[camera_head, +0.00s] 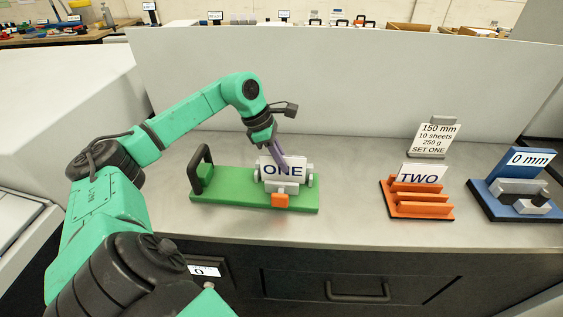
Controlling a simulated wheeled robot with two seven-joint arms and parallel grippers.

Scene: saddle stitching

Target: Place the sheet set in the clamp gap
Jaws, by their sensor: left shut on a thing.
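The sheet set (297,170) is a white upright card marked ONE. It stands at the clamp (281,187), a grey two-knobbed jaw unit with an orange block in front, on a green base (232,187) with a black handle at its left end. The sheet set's lower edge is hidden behind the grey front part, so I cannot tell how deep it sits in the gap. My left gripper (283,162) reaches down from above and behind, its purple fingers shut on the sheet set near its top. My right gripper is not in view.
An orange stepped holder (420,210) with a white card marked TWO stands to the right. Behind it is a label sign (434,138). A blue gauge stand (486,199) reading 0 mm is at far right. The counter between clamp and holder is clear; a grey panel (350,85) rises behind.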

